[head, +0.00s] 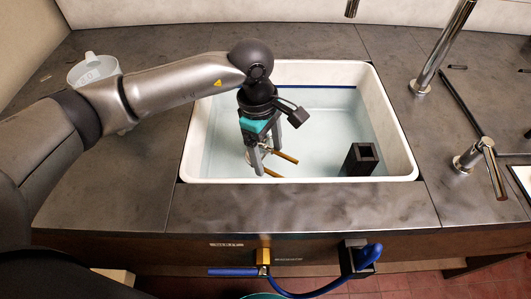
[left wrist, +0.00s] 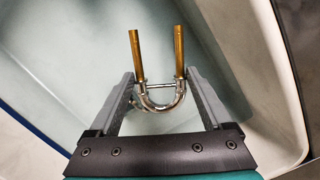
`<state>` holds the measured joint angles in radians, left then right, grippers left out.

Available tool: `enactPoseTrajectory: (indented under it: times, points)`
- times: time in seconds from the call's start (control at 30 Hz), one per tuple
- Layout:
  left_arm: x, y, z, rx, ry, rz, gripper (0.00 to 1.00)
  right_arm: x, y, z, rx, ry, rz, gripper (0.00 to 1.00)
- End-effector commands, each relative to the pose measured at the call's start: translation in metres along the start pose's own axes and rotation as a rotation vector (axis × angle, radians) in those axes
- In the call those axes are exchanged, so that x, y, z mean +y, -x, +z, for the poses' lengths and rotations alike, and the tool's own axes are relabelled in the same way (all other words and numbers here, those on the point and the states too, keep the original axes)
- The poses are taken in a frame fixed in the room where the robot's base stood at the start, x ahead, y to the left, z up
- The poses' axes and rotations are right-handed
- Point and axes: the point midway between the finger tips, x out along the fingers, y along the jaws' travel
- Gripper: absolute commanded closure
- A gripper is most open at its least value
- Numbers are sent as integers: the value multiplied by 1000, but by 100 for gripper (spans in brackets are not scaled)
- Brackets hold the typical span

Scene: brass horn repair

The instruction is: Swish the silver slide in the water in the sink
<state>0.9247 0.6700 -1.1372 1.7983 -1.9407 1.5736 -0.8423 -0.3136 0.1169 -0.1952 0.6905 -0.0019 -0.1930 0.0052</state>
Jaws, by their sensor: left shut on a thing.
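The silver slide (left wrist: 158,101) is a U-shaped tube with a shiny silver bend, a thin crossbar and two brass-coloured legs. My left gripper (left wrist: 163,88) is shut on it at the bend, and the legs point away from the gripper. In the head view the gripper (head: 263,162) reaches down inside the white sink (head: 407,150), and the slide's brass legs (head: 284,157) point to the right. Pale, clear water (head: 318,133) appears to fill the sink. I cannot tell how deep the slide is in it. My right gripper is not in view.
A black open-topped block (head: 360,160) stands in the sink at the right. A tall faucet (head: 440,50) and a lever (head: 480,160) stand right of the sink. A clear measuring jug (head: 93,70) is on the counter at the left. A blue hose (head: 320,290) hangs at the front.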

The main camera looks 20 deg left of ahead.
Motion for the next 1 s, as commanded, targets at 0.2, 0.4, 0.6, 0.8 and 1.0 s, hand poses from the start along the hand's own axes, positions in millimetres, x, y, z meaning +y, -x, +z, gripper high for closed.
enactPoseTrajectory:
  times: [0.2,0.4,0.6,0.8,1.0]
  points:
    - [0,31,5,0,-1,1,74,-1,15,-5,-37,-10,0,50]
    - [0,56,8,0,-1,1,74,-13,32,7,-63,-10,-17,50]
    - [0,80,12,1,-1,1,74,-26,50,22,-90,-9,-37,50]
    - [0,104,16,0,-1,0,74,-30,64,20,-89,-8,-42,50]
    - [0,128,19,1,-1,1,74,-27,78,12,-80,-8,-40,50]
